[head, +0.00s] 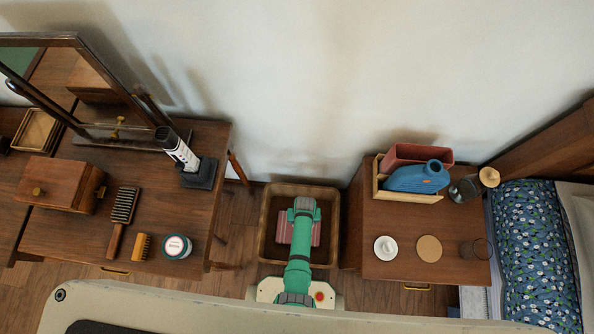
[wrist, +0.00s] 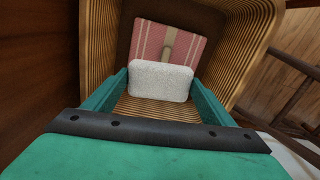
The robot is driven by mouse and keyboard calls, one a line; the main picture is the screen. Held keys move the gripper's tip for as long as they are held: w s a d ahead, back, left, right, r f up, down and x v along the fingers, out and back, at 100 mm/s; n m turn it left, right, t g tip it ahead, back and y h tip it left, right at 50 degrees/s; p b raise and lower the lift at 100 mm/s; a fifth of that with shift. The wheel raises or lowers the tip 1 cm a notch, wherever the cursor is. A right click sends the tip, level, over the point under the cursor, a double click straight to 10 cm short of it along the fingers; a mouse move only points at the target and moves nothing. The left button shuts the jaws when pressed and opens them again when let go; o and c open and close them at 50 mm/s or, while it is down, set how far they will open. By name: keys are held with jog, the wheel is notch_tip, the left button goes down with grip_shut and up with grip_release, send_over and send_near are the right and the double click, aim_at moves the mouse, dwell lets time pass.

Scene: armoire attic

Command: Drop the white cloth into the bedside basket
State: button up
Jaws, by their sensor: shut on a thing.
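The basket (head: 265,228) is a brown ribbed bin on the floor between the dressing table and the nightstand. Its ribbed wall (wrist: 237,50) surrounds the wrist view. My gripper (head: 304,205) is over the basket's opening, pointing down into it. In the wrist view, its two green fingers are shut on the white cloth (wrist: 161,84), a pale, textured, folded-looking block. The cloth is within the basket's outline, above its bottom; the exact height is hard to tell. In the head view the arm hides the cloth.
A pink striped item (wrist: 150,40) lies in the basket with a tan piece on it. The nightstand (head: 385,215) at right holds a wooden holder with a blue bottle (head: 410,180). The dressing table (head: 75,235) at left holds a brush and a jar. The bed is at far right.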

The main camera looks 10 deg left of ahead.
jog(key=shift+f, duration=0.65)
jog(key=o, duration=1.2)
notch_tip(320, 180, up, 11)
jog(key=shift+f, duration=0.1)
